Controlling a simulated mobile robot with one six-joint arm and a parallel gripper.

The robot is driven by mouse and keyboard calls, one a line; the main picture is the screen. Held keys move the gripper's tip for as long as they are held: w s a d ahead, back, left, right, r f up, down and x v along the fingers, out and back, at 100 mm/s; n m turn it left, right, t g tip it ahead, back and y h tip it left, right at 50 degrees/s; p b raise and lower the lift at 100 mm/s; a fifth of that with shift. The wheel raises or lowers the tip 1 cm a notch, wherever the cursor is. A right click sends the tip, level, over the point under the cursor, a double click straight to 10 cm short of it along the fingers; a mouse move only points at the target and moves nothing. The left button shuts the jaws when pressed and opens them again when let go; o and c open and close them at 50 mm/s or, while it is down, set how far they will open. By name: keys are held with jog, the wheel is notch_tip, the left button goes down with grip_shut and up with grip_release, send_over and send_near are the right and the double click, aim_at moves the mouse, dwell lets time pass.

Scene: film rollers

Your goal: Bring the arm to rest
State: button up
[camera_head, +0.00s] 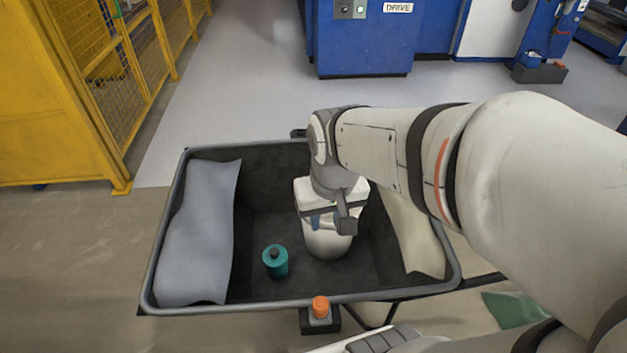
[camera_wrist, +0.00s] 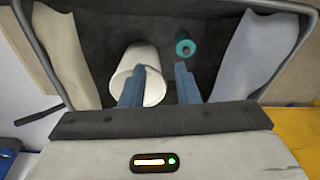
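My arm reaches in from the right in the head view, over a dark bin (camera_head: 365,292) with a grey rim. My gripper (camera_wrist: 164,72) points down into it, its two blue fingers apart with nothing held between them. A white roller (camera_wrist: 120,85) stands on the bin floor below, partly behind the left finger in the wrist view. In the head view the white roller (camera_head: 327,244) is partly hidden by my gripper. A teal roller (camera_head: 275,262) with a dark top stands to its left; it also shows in the wrist view (camera_wrist: 184,46), clear of the fingers.
A grey-blue pad (camera_head: 198,235) lines the bin's left side and a cream pad (camera_head: 412,235) its right. A yellow fence (camera_head: 110,80) stands left, and a blue machine (camera_head: 365,45) behind. Open floor lies between.

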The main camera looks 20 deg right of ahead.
jog(key=shift+s+d+r+n, duration=0.1)
jog(key=shift+s+d+n, duration=0.05)
jog(key=shift+s, duration=0.3)
jog(key=shift+s+d+n, duration=0.1)
jog(key=shift+s+n, duration=0.05)
jog(key=shift+s, duration=0.25)
